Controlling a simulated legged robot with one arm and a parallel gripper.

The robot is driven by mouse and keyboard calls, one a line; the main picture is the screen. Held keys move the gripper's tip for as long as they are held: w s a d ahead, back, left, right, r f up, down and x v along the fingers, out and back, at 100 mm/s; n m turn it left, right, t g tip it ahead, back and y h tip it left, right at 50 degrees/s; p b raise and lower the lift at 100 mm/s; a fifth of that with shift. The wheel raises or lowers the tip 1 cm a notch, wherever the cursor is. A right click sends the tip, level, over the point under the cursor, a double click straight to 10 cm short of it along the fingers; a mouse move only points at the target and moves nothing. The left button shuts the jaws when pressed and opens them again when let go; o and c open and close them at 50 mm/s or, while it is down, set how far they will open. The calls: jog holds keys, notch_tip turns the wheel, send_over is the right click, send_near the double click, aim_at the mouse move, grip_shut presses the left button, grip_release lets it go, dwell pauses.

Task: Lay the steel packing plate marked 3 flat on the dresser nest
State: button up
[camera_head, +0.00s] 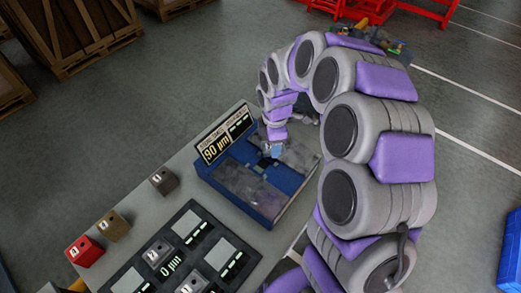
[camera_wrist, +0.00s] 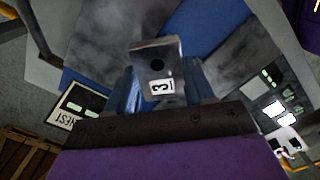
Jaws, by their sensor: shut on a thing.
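The dresser has mottled grey surfaces framed in blue and a sign reading 90 µm (camera_head: 217,148). I cannot tell whether the plate touches the dresser.
A black tray (camera_head: 150,287) with pale pads and a 0 µm readout lies in front of the dresser. Red (camera_head: 83,250), brown (camera_head: 113,227) and dark grey (camera_head: 163,180) blocks stand on the grey table's left side. Wooden crates (camera_head: 75,30) stand at the back left.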

aim_at(262, 166)
jog(key=n, duration=0.2)
jog(key=a+n, duration=0.1)
jog(key=n, duration=0.1)
jog(key=s+a+n, duration=0.1)
jog(key=n, duration=0.1)
jog(key=shift+s+a+f, duration=0.1)
jog(key=shift+a+f, duration=0.1)
jog(key=shift+f, duration=0.2)
jog(key=shift+s+a+f+n+b, duration=0.1)
jog(key=shift+a+n+b, duration=0.1)
jog(key=shift+a+n, duration=0.3)
jog(key=shift+s+a+n+b, duration=0.1)
jog(key=shift+a+n+b, duration=0.05)
jog(key=shift+n, duration=0.55)
jog(key=shift+p, duration=0.4)
jog(key=shift+f+p, duration=0.6)
jog(key=shift+f, duration=1.7)
jog(key=shift+d+r+p, duration=0.1)
jog(key=shift+r+p, duration=0.05)
jog(key=shift+p, duration=0.6)
jog(key=shift+f, duration=0.25)
jog(key=shift+f, duration=0.35)
jog(key=shift+f, duration=0.1)
